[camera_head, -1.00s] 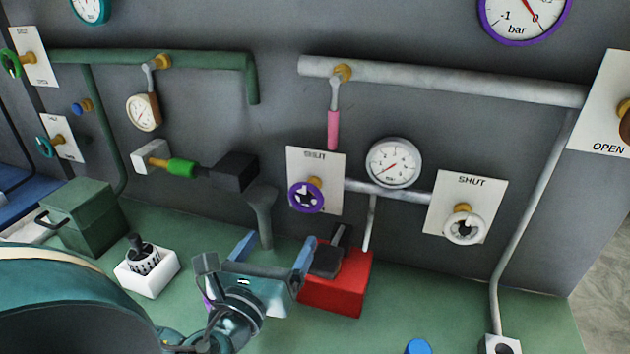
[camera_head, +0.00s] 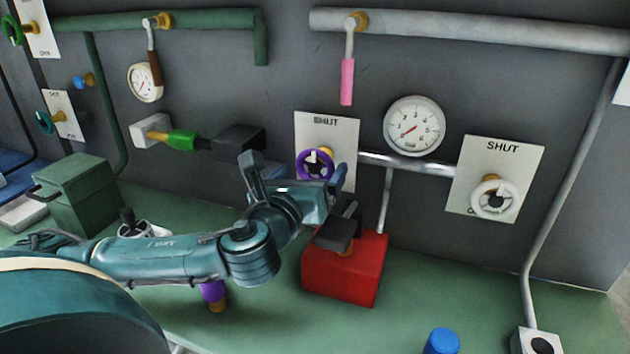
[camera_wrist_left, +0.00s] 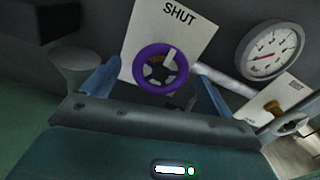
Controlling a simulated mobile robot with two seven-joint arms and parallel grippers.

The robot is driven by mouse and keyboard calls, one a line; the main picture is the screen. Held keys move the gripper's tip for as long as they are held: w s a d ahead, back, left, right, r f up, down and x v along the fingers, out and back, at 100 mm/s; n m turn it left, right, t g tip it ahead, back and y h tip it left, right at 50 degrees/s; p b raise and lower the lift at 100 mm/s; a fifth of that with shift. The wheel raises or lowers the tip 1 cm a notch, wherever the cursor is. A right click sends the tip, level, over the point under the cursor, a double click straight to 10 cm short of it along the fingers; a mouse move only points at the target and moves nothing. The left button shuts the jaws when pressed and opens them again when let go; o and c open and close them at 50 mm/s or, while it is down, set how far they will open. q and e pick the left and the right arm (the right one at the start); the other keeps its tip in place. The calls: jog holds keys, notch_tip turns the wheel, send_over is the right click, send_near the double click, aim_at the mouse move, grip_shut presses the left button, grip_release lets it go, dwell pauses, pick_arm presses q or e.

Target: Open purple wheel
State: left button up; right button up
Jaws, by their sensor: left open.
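The purple wheel (camera_head: 301,165) is mounted on a white plate (camera_head: 335,130) marked SHUT on the grey wall. My left gripper (camera_head: 294,172) is open in front of it, and part of the gripper covers the lower part of the wheel and plate in the head view. In the left wrist view the wheel (camera_wrist_left: 160,68) shows between the two blue fingers, apart from both. Its brass hub is behind the spokes. The right gripper is out of view.
A red box (camera_head: 340,275) with a dark lever stands just below and right of the gripper. A round gauge (camera_head: 414,126) and a white wheel (camera_head: 495,199) are to the right. A pink-handled lever (camera_head: 347,82) hangs above. A dark block (camera_head: 238,148) is at left.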

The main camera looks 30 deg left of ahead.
pick_arm(q)
jog(key=shift+p+x, duration=0.3)
jog(key=shift+x, duration=1.1)
jog(key=shift+d, duration=0.1)
jog(key=shift+c, duration=0.3)
jog(key=c, duration=0.9)
